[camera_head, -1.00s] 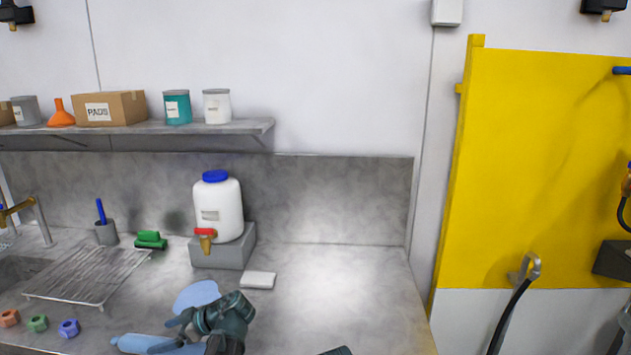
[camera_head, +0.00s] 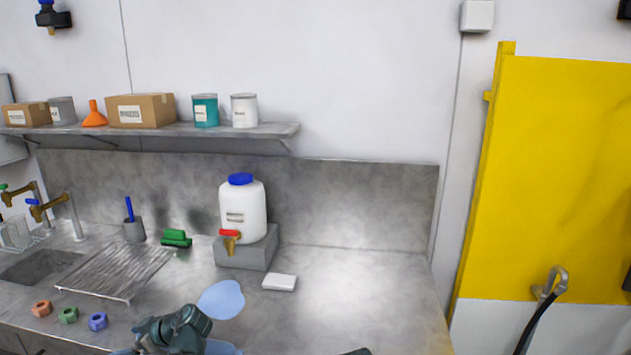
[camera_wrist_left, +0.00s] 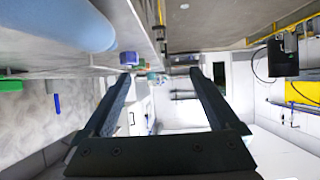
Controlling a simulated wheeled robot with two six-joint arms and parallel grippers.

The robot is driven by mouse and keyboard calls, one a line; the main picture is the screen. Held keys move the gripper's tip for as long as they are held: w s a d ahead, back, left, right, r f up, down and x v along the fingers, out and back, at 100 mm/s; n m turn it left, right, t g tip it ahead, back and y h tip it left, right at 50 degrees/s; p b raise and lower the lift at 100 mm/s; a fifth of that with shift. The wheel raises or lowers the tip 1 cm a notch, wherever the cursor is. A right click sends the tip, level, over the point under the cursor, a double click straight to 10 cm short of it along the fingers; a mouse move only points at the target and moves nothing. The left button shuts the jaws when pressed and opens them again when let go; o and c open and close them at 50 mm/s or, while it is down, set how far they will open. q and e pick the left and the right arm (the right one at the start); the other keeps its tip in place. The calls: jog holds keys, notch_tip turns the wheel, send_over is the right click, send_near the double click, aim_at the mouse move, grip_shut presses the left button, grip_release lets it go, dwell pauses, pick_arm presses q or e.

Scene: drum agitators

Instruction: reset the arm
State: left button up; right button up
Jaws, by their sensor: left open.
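My left gripper (camera_wrist_left: 160,75) is open, with nothing between its two dark fingers in the left wrist view. In the head view my left arm is low in the picture over the front of the grey counter (camera_head: 345,300), and its fingers are mostly hidden or cut off by the bottom edge. A light blue bottle-like object lies beneath this arm, mostly hidden. A small dark piece at the bottom edge may be part of my right arm; my right gripper does not show.
A flat blue patch (camera_head: 221,300) and a white block (camera_head: 280,282) lie near the white jug (camera_head: 243,212) with a red-handled tap. Coloured nuts (camera_head: 69,315) sit by the drying rack (camera_head: 118,272). The counter's right side is clear. A yellow panel (camera_head: 560,180) stands at right.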

pick_arm(q)
jog(key=shift+m+t, duration=0.8)
jog(key=shift+t, duration=0.1)
jog(key=w+d, duration=0.3)
jog(key=d, duration=0.1)
jog(key=w+d, duration=0.4)
jog(key=shift+w+d+r, duration=0.15)
jog(key=shift+w+d, duration=0.05)
jog(key=shift+s, duration=0.1)
